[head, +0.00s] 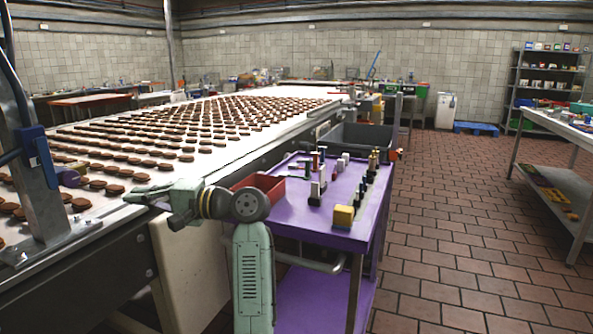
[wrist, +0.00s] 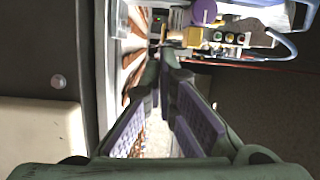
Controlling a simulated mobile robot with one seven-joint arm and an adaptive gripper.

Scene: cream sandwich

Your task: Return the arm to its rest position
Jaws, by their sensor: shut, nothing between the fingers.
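My pale green arm rises in front of the purple cart in the head view. Its end points left, with my gripper (head: 132,197) at the near edge of the conveyor. In the wrist view the two dark green fingers with purple pads come together at the tips (wrist: 167,56). My gripper is shut and empty. The fingertips are small in the head view, so I cannot tell whether they touch the conveyor edge.
The white conveyor (head: 215,150) carries many brown biscuits. A purple cart (head: 292,211) with a red bin (head: 262,184) and small blocks stands beside my arm. A metal post (head: 38,180) stands at the left. The tiled floor (head: 455,225) at right is clear.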

